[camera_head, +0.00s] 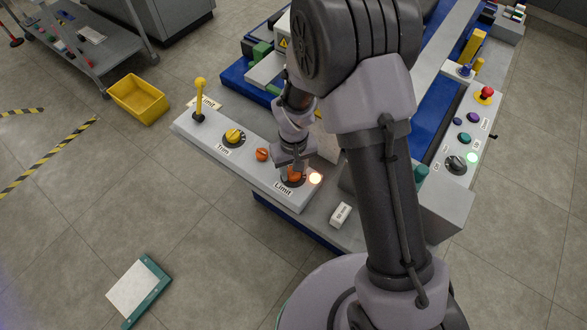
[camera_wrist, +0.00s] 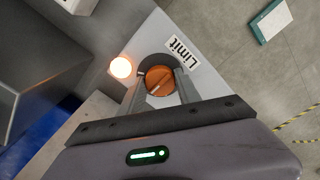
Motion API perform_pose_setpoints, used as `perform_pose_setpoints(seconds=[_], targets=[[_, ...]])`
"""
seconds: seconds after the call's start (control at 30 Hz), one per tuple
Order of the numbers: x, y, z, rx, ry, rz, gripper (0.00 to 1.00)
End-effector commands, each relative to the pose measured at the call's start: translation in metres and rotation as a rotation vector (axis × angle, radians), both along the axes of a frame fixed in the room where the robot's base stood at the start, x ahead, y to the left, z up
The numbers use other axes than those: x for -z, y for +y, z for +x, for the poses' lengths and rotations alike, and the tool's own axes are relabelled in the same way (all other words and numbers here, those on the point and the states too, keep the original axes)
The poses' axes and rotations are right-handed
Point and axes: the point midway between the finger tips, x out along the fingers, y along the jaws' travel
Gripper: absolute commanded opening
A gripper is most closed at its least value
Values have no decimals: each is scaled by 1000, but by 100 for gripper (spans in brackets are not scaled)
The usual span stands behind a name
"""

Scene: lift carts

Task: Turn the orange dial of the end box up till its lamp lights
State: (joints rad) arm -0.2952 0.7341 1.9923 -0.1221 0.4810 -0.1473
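The end box (camera_head: 243,160) is a long light-grey panel with a dial labelled "Limit" at its near end. Its orange dial (camera_head: 295,175) sits on a dark round plate; in the wrist view the dial (camera_wrist: 160,81) shows a pale pointer line. The lamp beside it (camera_head: 315,178) glows warm white, and the lamp is also lit in the wrist view (camera_wrist: 121,67). My gripper (camera_wrist: 160,80) points down at the dial, with one finger on each side, seemingly closed against it. In the head view my gripper (camera_head: 292,168) partly hides the dial.
The same panel carries a yellow lever (camera_head: 200,98), a yellow "Trim" dial (camera_head: 234,136) and a small orange knob (camera_head: 262,154). A yellow bin (camera_head: 139,99) stands on the floor.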

Motion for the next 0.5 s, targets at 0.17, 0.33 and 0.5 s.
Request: perform_pose_setpoints(seconds=[0.17,0.33,0.5], targets=[[0,0,0,0,0,0,61],[0,0,0,-1,0,0,61],[-11,0,0,-1,-1,0,61]])
